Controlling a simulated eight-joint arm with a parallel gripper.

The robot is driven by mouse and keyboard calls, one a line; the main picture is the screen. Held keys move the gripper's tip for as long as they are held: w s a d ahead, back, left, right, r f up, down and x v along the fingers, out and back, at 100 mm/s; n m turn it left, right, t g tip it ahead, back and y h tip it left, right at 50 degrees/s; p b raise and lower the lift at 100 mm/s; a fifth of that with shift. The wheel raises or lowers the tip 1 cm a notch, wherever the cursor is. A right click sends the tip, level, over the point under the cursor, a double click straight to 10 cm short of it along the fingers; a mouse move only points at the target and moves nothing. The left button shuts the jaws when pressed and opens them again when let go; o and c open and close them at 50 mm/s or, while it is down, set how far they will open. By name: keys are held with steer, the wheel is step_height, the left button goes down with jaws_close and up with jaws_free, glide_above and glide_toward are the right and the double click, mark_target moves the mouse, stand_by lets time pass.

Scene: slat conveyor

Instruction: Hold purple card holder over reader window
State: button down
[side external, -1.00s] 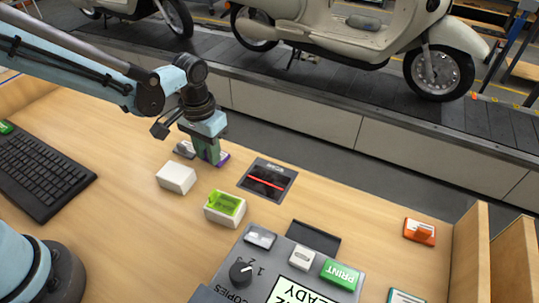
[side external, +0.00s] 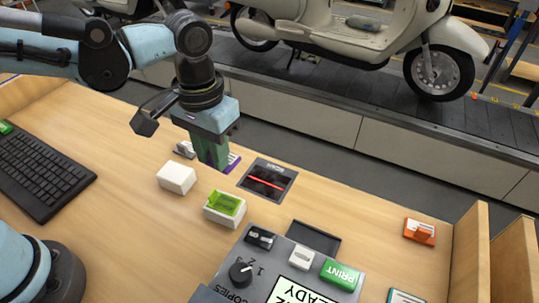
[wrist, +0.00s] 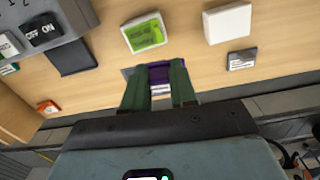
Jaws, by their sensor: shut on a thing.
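The purple card holder (side external: 234,161) is gripped between the green fingers of my gripper (side external: 217,164). In the wrist view it shows as a purple block (wrist: 160,76) with white stripes, between the two fingertips (wrist: 160,88). The fingers hide part of it. The reader window (side external: 267,181) is a dark panel with a red line, set in the desk just right of the holder. In the side view the holder is beside the window, not over it. I cannot tell how far the holder is above the desk.
A white block (side external: 176,178), a white box with a green display (side external: 224,207) and a grey holder (side external: 184,149) are near my gripper. A print panel (side external: 262,270) stands in front. An orange item (side external: 420,231) is at the right. The desk between window and orange item is clear.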

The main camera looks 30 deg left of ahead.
steer(key=w+d+f, duration=0.3)
steer(key=w+d, duration=0.2)
steer(key=w, duration=0.2)
steer(key=shift+f, duration=3.1)
steer(key=shift+r, duration=0.1)
steer(key=shift+r, duration=2.9)
